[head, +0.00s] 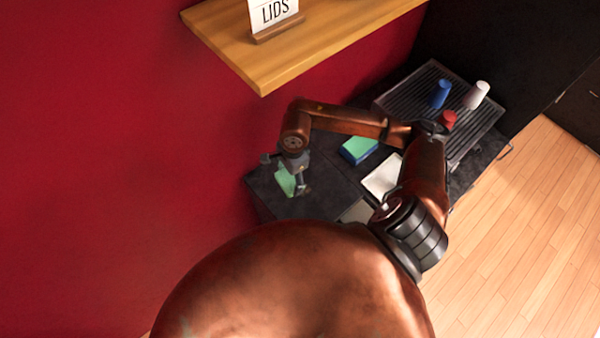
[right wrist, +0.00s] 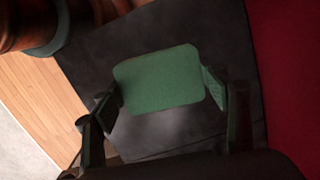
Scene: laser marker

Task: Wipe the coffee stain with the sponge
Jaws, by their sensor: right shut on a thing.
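A green sponge (right wrist: 158,78) is between the two fingers of my right gripper (right wrist: 168,98) in the right wrist view, which is shut on it. In the head view the green sponge (head: 286,181) is at the left end of the dark counter (head: 262,186), under my right gripper (head: 291,184). I cannot tell whether the sponge touches the counter. I see no coffee stain clearly; the sponge or my arm may cover it. My left gripper is not in view.
A green and blue block (head: 360,149) and a white cloth-like square (head: 383,177) lie on the counter. A ribbed drip tray (head: 415,86) holds a blue cup (head: 440,94), a white cup (head: 477,95) and a red cup (head: 449,119). A wooden shelf (head: 330,45) juts from the red wall.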

